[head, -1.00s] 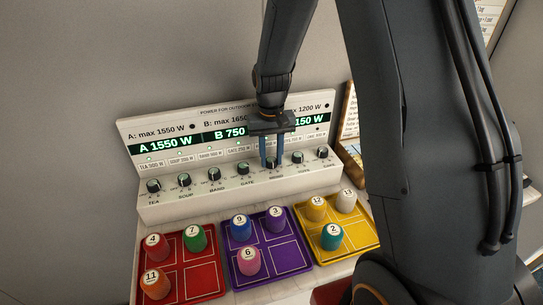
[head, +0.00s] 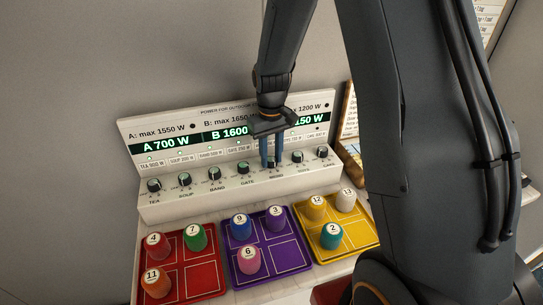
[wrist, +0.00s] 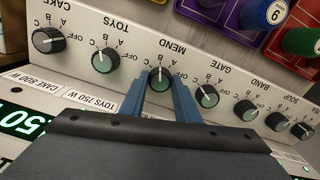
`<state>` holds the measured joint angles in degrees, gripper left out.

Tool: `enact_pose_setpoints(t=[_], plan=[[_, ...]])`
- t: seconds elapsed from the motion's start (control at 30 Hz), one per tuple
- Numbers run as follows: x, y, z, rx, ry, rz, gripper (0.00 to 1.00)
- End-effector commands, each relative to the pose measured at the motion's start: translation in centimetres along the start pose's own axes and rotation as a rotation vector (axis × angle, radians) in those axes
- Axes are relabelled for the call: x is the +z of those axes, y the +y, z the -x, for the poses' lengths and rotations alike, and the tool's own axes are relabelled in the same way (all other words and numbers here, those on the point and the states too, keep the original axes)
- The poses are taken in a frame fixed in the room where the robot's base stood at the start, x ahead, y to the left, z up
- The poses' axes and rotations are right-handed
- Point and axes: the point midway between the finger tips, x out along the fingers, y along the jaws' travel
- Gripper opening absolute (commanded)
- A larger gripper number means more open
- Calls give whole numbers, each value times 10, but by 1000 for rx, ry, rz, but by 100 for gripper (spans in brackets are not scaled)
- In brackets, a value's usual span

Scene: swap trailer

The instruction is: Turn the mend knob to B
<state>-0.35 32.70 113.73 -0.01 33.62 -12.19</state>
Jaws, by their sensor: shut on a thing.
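My gripper (wrist: 160,92) is shut on this knob, one blue finger on each side. In the head view my gripper (head: 272,163) reaches down to the panel (head: 160,208) and partly hides the knob. The display reads A 700 W (head: 166,146) and B 1600 (head: 229,132); the right end is partly covered.
Close neighbours are the gate knob (wrist: 206,96) and the toys knob (wrist: 105,60). Red (head: 208,281), purple (head: 290,257) and yellow (head: 352,231) trays with numbered pegs stand in front of the panel. A brown board (head: 349,110) stands at the right.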

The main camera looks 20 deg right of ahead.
Motion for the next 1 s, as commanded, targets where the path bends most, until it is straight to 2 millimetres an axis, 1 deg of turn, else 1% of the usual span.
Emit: enact_pose_setpoints(t=[0.07,0.1,0.17,0.2,0.47,0.57,0.67,1.0], plan=[[-2,0,1,1,4,0,7],[-2,0,1,1,4,0,36],[-1,0,1,1,3,0,46],[-1,0,1,1,3,0,48],[-1,0,1,0,2,-1,48],[-1,0,5,1,3,-1,48],[-2,0,15,1,5,-1,48],[-2,0,65,1,5,-1,48]])
